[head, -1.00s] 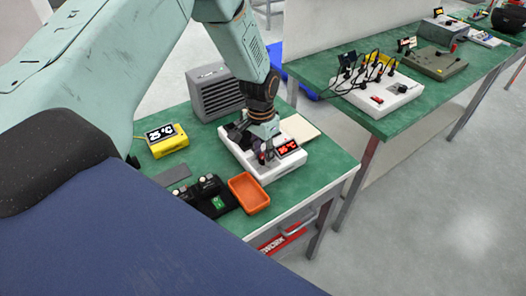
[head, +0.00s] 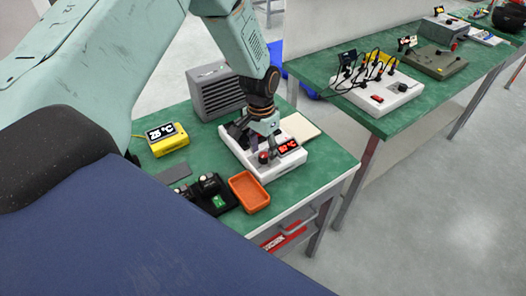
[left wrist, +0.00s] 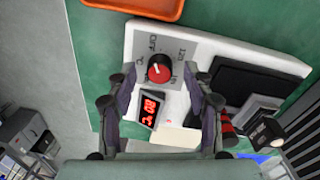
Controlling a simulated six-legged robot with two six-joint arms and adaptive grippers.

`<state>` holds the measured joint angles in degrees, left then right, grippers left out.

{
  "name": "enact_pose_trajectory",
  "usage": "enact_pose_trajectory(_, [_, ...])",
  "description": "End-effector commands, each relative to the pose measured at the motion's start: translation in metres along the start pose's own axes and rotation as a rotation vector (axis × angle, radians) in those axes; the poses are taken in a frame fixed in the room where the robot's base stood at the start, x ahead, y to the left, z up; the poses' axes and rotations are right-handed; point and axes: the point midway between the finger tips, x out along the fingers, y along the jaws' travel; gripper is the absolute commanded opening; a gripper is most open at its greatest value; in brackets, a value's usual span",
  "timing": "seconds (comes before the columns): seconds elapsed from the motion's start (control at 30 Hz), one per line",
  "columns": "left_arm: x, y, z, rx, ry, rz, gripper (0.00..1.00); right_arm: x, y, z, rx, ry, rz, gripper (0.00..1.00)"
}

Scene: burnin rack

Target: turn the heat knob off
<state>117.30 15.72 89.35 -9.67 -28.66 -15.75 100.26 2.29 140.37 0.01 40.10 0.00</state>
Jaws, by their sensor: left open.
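The heat knob (left wrist: 158,68), black with a red face, sits on the grey dial plate of a white heater unit (left wrist: 205,48). The dial carries printed marks, including OFF at its far side; I cannot tell which mark the knob points at. Beside it is a lit red temperature display (left wrist: 149,108). In the head view the knob (head: 263,157) and display (head: 288,146) show at the unit's front. My left gripper (left wrist: 161,78) is open, its fingers apart on either side of the knob in the picture and empty. My right gripper is not in view.
An orange tray (head: 249,191) stands in front of the unit. A second bench (head: 400,117) with more devices stands at the right.

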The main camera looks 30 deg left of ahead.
Motion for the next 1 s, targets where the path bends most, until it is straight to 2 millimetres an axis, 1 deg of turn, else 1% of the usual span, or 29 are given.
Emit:
enact_pose_trajectory(0.03, [-0.009, 0.000, -0.001, 0.000, 0.004, 0.000, 0.52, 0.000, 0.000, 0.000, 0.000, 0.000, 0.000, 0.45])
enact_pose_trajectory(0.3, [-0.065, 0.000, -0.002, 0.001, 0.006, 0.000, 0.52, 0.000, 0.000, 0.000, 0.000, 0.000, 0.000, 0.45])
enact_pose_trajectory(0.4, [-0.083, 0.000, -0.001, 0.001, 0.005, -0.001, 0.52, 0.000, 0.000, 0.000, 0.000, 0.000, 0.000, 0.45])
enact_pose_trajectory(0.5, [-0.097, -0.001, -0.001, 0.000, 0.004, 0.000, 0.52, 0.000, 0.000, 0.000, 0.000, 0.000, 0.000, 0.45])
enact_pose_trajectory(0.6, [-0.105, -0.001, -0.001, 0.000, 0.003, 0.000, 0.52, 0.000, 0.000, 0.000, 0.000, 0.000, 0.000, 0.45])
enact_pose_trajectory(0.7, [-0.110, 0.000, 0.000, 0.000, 0.001, 0.000, 0.52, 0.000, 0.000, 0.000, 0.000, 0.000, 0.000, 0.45])
enact_pose_trajectory(1.0, [-0.111, 0.000, 0.000, 0.001, 0.001, 0.000, 0.52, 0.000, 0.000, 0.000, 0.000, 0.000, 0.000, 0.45])
